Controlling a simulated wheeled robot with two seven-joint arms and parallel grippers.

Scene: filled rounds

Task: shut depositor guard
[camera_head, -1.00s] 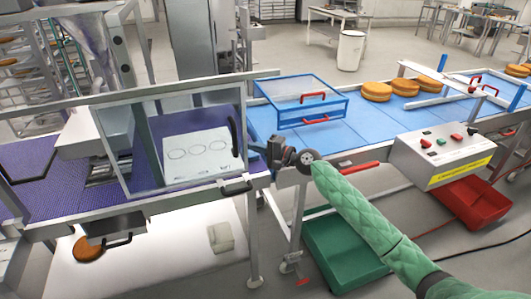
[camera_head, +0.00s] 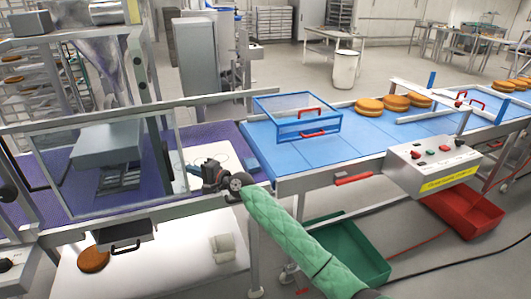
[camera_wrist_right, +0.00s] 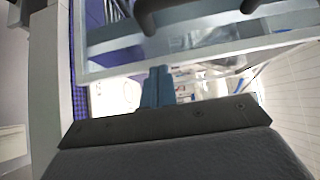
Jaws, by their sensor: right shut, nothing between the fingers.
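The depositor guard (camera_head: 172,140) is a clear panel in a grey frame on the rail over the purple belt. It now stands in front of the grey depositor head (camera_head: 107,143), below the metal hopper (camera_head: 88,65). My right gripper (camera_head: 198,172) is shut and empty, at the right edge of the guard; whether it touches is unclear. In the right wrist view the shut blue fingertips (camera_wrist_right: 160,85) are close to the guard's pale frame bar (camera_wrist_right: 200,57), with a dark handle (camera_wrist_right: 147,14) beyond. My left gripper is out of view.
A white sheet (camera_head: 225,158) lies on the purple belt (camera_head: 230,137), right of the guard. A blue conveyor (camera_head: 355,140) carries a blue-framed clear cover (camera_head: 297,118) and filled rounds (camera_head: 396,102). A control box (camera_head: 425,160) and a green crate (camera_head: 350,250) are at right.

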